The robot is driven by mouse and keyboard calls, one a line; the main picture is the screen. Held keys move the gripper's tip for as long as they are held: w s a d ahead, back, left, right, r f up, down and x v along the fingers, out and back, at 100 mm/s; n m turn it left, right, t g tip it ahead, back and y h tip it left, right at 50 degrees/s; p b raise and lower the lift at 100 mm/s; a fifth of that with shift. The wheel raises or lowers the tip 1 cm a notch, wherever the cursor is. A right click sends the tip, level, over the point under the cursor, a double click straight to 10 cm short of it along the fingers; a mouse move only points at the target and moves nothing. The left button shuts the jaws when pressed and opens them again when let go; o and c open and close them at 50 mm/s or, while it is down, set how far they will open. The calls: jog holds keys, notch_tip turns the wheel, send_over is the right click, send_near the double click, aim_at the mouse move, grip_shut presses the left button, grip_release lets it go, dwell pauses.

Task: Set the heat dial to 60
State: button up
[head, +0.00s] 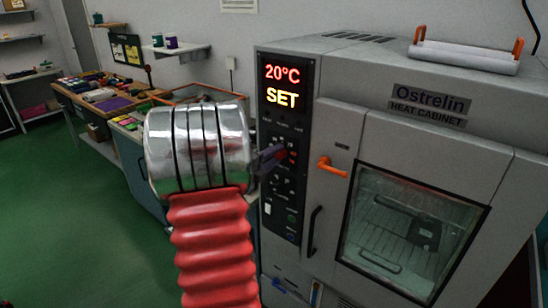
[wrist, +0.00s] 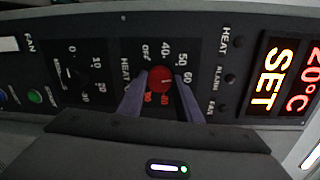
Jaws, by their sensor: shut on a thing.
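The red heat dial (wrist: 160,79) sits on the black control panel, with a scale around it showing OFF, 40, 50, 60 and further marks that are partly hidden. My gripper (wrist: 161,88) has a purple-grey finger on each side of the dial and is shut on it. A small pale mark shows on the dial's face, but I cannot tell for certain which number it points to. In the head view my gripper (head: 272,158) reaches the panel from the left, and its fingers partly hide the dial. The display (head: 282,85) reads 20°C and SET.
A timer dial (wrist: 75,77) marked 0 to 30 sits beside the heat dial. The heat cabinet (head: 450,130) has an orange door handle (head: 332,167) just right of the panel.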

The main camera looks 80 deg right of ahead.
jog(key=shift+s+a+f+m, duration=0.1)
jog(key=shift+f+m, duration=0.1)
jog(key=shift+m, duration=0.8)
jog(key=shift+f, duration=0.1)
jog(key=o, duration=1)
jog(key=shift+r, duration=0.2)
jog(key=shift+o, duration=0.2)
jog(key=f+v, duration=0.1)
jog(key=v, duration=1.2)
jog(key=shift+a+r, duration=0.4)
jog(key=shift+r, duration=0.05)
